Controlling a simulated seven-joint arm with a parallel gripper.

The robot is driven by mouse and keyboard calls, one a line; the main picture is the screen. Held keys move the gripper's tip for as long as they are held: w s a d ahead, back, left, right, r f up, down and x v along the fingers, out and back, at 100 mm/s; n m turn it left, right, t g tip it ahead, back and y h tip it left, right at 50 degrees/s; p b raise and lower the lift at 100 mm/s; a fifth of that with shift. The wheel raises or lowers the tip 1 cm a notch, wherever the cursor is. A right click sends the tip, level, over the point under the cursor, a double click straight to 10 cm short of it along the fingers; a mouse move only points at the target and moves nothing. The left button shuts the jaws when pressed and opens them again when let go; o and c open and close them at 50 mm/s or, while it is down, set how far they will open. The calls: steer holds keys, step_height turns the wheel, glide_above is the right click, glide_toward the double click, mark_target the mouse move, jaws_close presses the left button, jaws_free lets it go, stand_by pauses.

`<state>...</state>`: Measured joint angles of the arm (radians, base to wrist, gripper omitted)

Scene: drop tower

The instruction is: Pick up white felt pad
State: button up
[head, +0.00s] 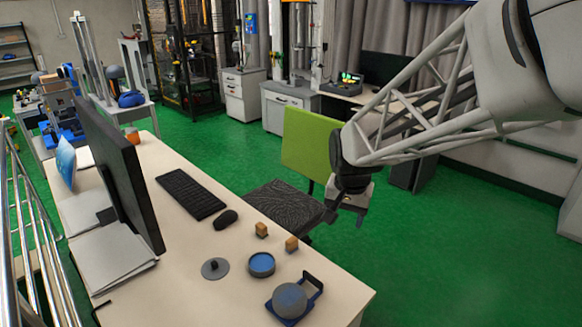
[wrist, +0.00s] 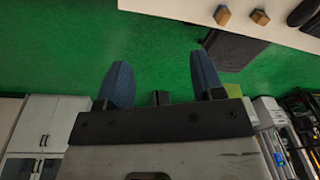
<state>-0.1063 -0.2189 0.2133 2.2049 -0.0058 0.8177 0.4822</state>
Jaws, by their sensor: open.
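I cannot pick out a white felt pad for certain in either view. White sheets or flat folders (head: 112,258) lie on the desk (head: 215,250) beside the monitor, but I cannot tell whether a pad is among them. My gripper (head: 345,216) hangs in the air past the desk's far right edge, near the chair. In the wrist view my gripper (wrist: 162,78) is open, with nothing between its two blue-grey fingers and the green floor behind them.
A green-backed chair (head: 308,145) stands beside the desk.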

steer(key=w+a+f+m, duration=0.2)
steer(key=w+a+f, duration=0.4)
steer(key=w+f, duration=0.5)
steer(key=m+g, duration=0.1)
steer(key=m, duration=0.2)
glide_above(291, 240)
steer(key=f, duration=1.2)
steer(key=shift+s+d, duration=0.1)
steer(key=shift+s, duration=0.15)
steer(key=shift+w+f, duration=0.1)
steer(key=shift+f, duration=0.1)
steer(key=shift+f, duration=1.3)
steer(key=shift+f, duration=0.15)
steer(key=shift+f, duration=2.45)
